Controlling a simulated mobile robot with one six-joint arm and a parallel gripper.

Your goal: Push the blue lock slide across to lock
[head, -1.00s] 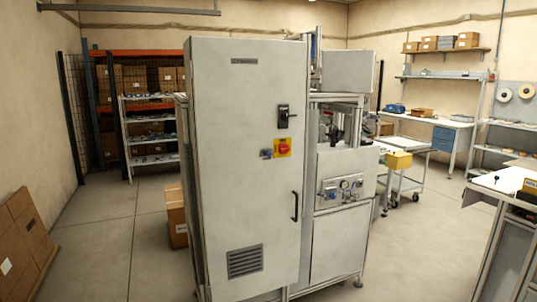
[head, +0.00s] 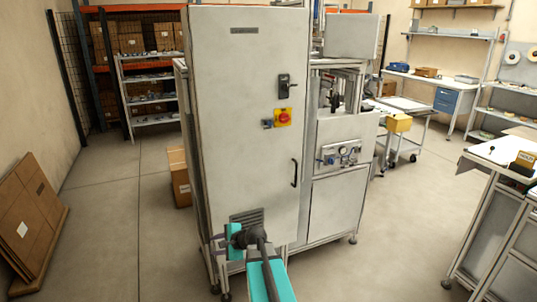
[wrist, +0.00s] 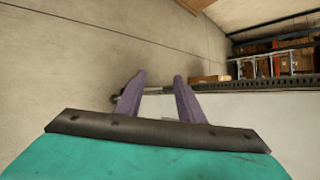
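The tall grey cabinet (head: 250,90) stands in the middle of the head view. On its door are a red knob on a yellow plate (head: 283,117) and, just left of it, a small grey-blue fitting (head: 267,124). This may be the blue lock slide, but it is too small to make out its position. My gripper (head: 215,243) is low in front of the cabinet, well below the fitting, pointing left. In the wrist view my gripper's two purple fingers (wrist: 159,82) are apart with nothing between them. The slide cannot be made out in the wrist view.
A black rotary handle (head: 284,86) sits above the red knob, and a door handle (head: 294,173) is lower right. Cardboard boxes (head: 180,176) stand behind the cabinet's left side. Floor at left is mostly clear.

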